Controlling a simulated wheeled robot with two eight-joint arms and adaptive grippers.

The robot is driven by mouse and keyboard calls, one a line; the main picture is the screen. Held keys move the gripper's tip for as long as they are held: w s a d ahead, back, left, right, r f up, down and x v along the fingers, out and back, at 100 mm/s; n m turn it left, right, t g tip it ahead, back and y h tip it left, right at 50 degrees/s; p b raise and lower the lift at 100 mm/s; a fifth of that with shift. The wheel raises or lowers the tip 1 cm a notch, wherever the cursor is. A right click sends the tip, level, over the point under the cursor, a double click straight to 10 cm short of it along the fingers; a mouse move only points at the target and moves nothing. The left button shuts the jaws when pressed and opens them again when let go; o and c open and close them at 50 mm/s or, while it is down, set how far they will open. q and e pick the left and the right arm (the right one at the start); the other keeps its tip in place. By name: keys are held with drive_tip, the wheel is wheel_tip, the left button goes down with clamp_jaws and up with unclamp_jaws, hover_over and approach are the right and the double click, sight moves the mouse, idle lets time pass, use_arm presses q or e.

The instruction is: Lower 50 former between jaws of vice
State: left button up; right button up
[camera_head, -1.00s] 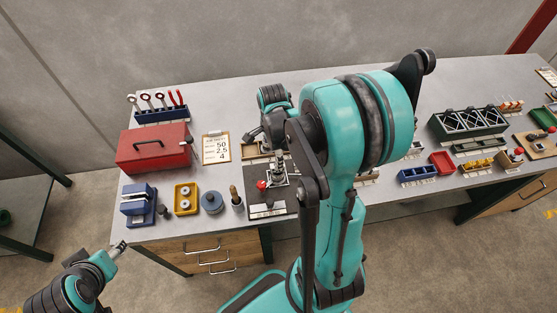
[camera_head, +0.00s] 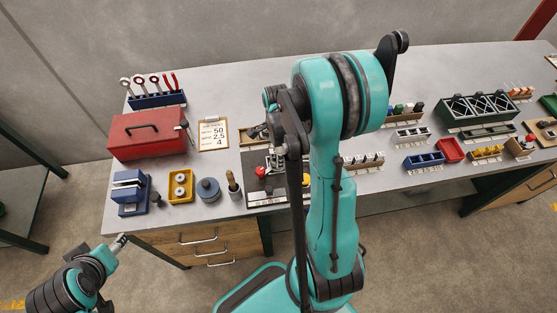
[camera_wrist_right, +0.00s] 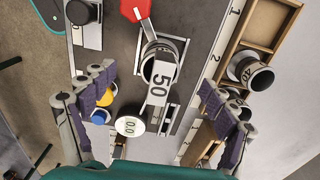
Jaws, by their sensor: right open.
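A metal cylinder marked 50 (camera_wrist_right: 158,70), which looks like the 50 former, shows in the right wrist view on a dark board beside a red knob (camera_wrist_right: 135,9). My right gripper (camera_wrist_right: 160,104) is open, its two purple-padded fingers wide apart on either side of the line to it. They do not appear to touch it. In the head view the arm hides this gripper and much of the board (camera_head: 268,197). A blue block device (camera_head: 131,193), which looks like a vice, stands at the bench's left front. My left gripper (camera_head: 121,240) hangs off the bench's left front corner; its jaws are too small to read.
A wooden tray (camera_wrist_right: 240,35) holding a cylinder marked 40 (camera_wrist_right: 250,72) lies right of the board. A red toolbox (camera_head: 148,135), yellow tray (camera_head: 181,186) and grey round pot (camera_head: 208,190) crowd the left side. Racks and bins fill the right.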

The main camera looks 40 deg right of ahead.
drive_tip(key=shift+f, duration=0.55)
drive_tip(key=shift+r, duration=0.1)
drive_tip(key=shift+b, duration=0.3)
drive_tip(key=shift+c, duration=0.3)
drive_tip(key=c, duration=1.5)
